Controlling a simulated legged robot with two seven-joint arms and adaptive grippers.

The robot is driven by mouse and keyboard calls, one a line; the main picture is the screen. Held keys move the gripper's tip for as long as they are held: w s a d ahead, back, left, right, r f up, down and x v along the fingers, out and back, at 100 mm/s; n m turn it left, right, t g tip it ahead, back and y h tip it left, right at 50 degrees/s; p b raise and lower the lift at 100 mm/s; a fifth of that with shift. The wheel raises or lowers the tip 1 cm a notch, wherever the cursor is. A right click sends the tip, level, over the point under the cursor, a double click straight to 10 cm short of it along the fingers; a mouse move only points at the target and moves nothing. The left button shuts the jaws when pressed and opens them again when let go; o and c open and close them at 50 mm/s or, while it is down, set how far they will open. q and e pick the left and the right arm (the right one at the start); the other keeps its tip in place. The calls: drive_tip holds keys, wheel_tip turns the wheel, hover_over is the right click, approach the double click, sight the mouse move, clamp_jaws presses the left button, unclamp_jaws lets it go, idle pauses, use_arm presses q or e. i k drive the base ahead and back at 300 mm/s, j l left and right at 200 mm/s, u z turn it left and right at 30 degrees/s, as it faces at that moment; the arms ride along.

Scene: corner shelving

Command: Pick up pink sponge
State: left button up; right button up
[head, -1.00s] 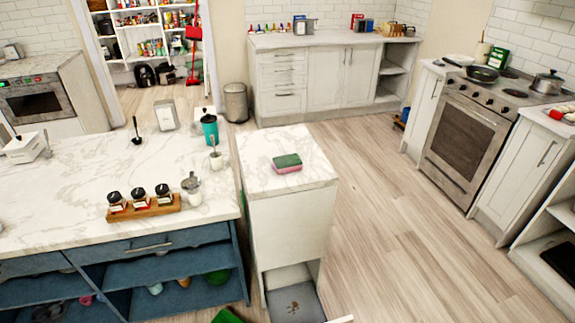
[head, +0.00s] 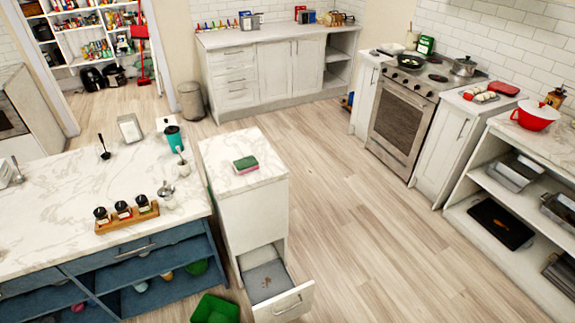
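The pink sponge (head: 246,168) has a green top layer and a pink lower layer. It lies flat on the marble top of a narrow white cabinet (head: 215,160), near the middle of that top, with clear marble around it. Neither of my grippers shows in the head view, so nothing is seen touching the sponge.
The cabinet's lower drawer (head: 292,302) stands open toward the front. A green bin (head: 214,308) sits on the floor beside it. A marble island (head: 60,215) holding a spice rack (head: 128,216) is at left. The wooden floor (head: 350,235) to the right is clear.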

sight(246, 164)
drive_tip(key=l+z, duration=0.15)
drive_tip(key=z, duration=0.3)
drive_tip(key=i+l+z, duration=0.1)
drive_tip(key=z, duration=0.35)
drive_tip(key=i+z, duration=0.15)
drive_tip(key=z, duration=0.3)
drive_tip(key=i+l+z, duration=0.1)
drive_tip(key=z, duration=0.35)
drive_tip(key=i+j+u, duration=0.1)
drive_tip(key=i+u, duration=0.25)
drive_tip(key=i, duration=0.2)
drive_tip(key=i+u, duration=0.35)
drive_tip(key=i, duration=0.2)
drive_tip(key=i+l+u, duration=0.35)
drive_tip(key=i, duration=0.15)
drive_tip(key=i+l+u, duration=0.3)
drive_tip(key=i, duration=0.25)
drive_tip(key=i+j+u, duration=0.2)
drive_tip(key=i+u, duration=0.25)
drive_tip(key=i, duration=0.15)
drive_tip(key=i+u, duration=0.45)
drive_tip(key=i, duration=0.15)
drive_tip(key=i+l+u, duration=0.2)
drive_tip(key=i+u, duration=0.3)
drive_tip(key=i, duration=0.15)
